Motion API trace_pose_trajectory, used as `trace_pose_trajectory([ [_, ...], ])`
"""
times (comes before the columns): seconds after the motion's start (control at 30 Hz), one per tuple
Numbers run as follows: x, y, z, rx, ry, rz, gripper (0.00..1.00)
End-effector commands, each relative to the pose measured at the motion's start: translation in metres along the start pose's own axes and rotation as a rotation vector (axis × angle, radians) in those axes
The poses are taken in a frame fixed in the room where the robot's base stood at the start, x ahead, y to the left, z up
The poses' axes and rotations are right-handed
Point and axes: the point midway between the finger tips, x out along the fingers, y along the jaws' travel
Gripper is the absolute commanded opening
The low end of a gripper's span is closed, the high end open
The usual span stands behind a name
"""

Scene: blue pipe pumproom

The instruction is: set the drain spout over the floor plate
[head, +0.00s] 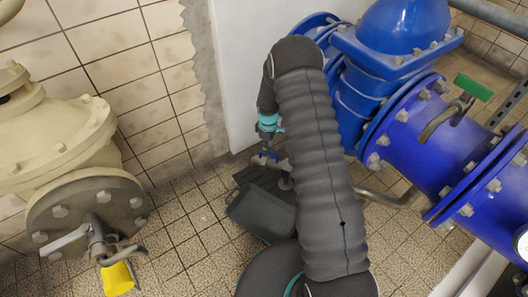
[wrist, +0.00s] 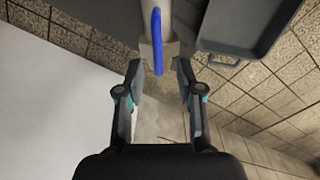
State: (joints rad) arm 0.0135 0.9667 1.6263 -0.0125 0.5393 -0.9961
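A pale grey pipe with a blue loop handle (wrist: 157,42), which looks like the drain spout, comes down from the top of the wrist view. My gripper (wrist: 160,68) is open, with one finger on each side of the handle's lower end. I see no clear contact. In the head view my gripper (head: 268,148) is small, low beside the white wall, and partly hidden. I cannot pick out the floor plate for certain.
A dark grey tray (head: 262,217) lies on the tiled floor below my gripper; it also shows in the wrist view (wrist: 250,22). A white wall panel (head: 237,75) is close behind. Blue flanged pipes (head: 430,145) stand right, a cream valve body (head: 60,140) left. A yellow piece (head: 117,279) is lower left.

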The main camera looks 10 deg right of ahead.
Motion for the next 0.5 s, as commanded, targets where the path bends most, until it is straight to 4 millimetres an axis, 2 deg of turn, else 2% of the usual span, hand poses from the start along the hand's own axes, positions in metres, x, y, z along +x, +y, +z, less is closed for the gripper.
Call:
trace_pose_trajectory([
  [0.03, 0.009, -0.001, 0.000, 0.000, -0.001, -0.001, 0.37],
  [0.2, 0.025, 0.000, 0.000, 0.000, 0.000, 0.000, 0.37],
  [0.5, 0.032, 0.000, -0.001, 0.000, 0.001, 0.001, 0.37],
])
